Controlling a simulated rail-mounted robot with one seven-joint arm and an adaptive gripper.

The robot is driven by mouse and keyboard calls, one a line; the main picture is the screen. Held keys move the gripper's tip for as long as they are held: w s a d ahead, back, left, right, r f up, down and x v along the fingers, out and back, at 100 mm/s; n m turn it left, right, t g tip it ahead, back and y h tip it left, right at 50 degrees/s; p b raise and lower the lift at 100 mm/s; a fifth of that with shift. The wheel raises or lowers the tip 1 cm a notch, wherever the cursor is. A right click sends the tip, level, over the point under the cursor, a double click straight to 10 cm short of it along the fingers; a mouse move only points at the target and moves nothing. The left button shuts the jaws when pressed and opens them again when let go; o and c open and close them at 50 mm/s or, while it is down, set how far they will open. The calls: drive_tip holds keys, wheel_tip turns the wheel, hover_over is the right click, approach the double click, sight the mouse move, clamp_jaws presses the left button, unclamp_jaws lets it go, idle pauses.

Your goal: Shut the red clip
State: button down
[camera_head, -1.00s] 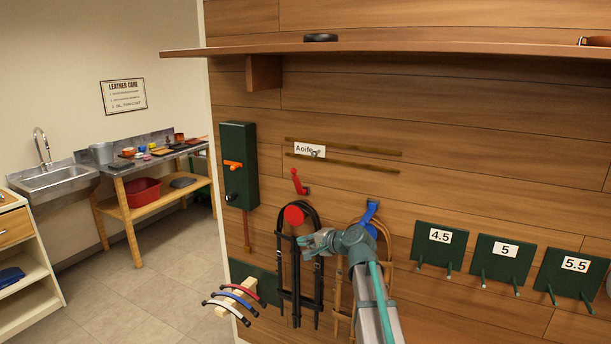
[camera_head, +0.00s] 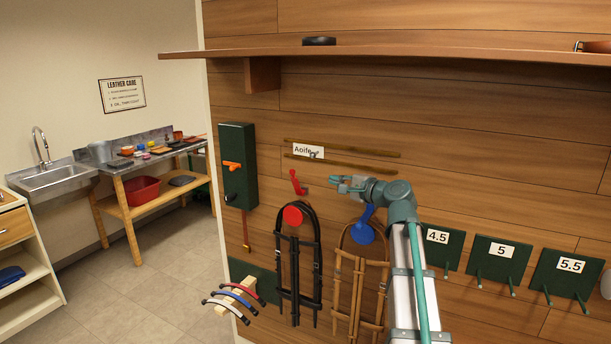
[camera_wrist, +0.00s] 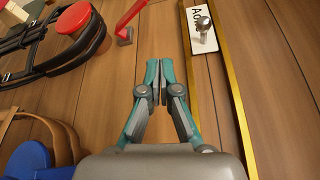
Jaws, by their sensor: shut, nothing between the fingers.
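The red clip (camera_head: 296,181) is on the plank wall above the round red bridle holder (camera_head: 292,215); its red lever stands up, tilted away from its small base. In the wrist view the red clip (camera_wrist: 130,18) shows at the top, left of the fingertips, partly cut off by the frame edge. My gripper (camera_head: 334,183) is shut and empty, to the right of the red clip in the head view and apart from it. In the wrist view my gripper's fingertips (camera_wrist: 158,65) are together over bare wood.
A black bridle (camera_head: 317,265) and a brown bridle (camera_head: 383,285) hang below. A blue clip (camera_head: 367,213) and blue holder (camera_head: 362,234) are behind my arm. The "Aoife" name card (camera_head: 305,150) sits between two rails. A green box (camera_head: 237,165) is on the left.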

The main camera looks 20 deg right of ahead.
sight(296, 182)
drive_tip(key=w+a+p, duration=0.5)
drive_tip(key=w+a, duration=0.2)
drive_tip(key=w, duration=0.1)
drive_tip(key=shift+w+a+f, duration=0.15)
drive_tip(key=shift+w+a, duration=0.2)
drive_tip(key=shift+a, duration=0.05)
drive_tip(key=shift+f, duration=0.1)
